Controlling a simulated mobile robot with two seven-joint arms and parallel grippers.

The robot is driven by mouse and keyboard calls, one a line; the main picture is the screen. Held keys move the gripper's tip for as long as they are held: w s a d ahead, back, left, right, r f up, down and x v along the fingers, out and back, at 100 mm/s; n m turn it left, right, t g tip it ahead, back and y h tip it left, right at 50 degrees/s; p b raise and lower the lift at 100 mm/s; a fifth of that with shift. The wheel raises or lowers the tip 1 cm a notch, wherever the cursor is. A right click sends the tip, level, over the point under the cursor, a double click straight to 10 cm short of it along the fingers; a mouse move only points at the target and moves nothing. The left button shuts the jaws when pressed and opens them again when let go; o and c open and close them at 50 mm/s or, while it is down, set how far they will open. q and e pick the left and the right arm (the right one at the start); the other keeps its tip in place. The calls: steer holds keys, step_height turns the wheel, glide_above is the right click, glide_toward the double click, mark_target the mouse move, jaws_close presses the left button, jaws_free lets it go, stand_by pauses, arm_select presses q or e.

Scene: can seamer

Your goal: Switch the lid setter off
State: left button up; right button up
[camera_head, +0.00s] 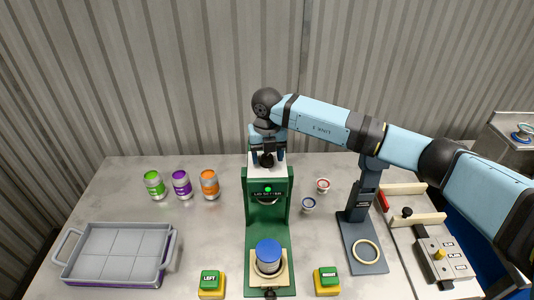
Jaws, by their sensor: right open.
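The lid setter (281,215) is a green stand with a lit green light (267,189) and a label on its head. A blue-topped can (268,252) stands on its base plate. My right gripper (268,161) is open and points down at the pale top of the lid setter. A dark knob-like part shows between its fingers. I cannot tell whether the fingers touch it. My left gripper is not in view.
Green buttons LEFT (210,280) and RIGHT (327,279) flank the setter's base. Green, purple and orange cans (209,184) and a grey tray (83,225) are at left.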

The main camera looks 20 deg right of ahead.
steer(key=shift+f, duration=0.3)
steer(key=c, duration=0.9)
steer(key=shift+c, duration=0.2)
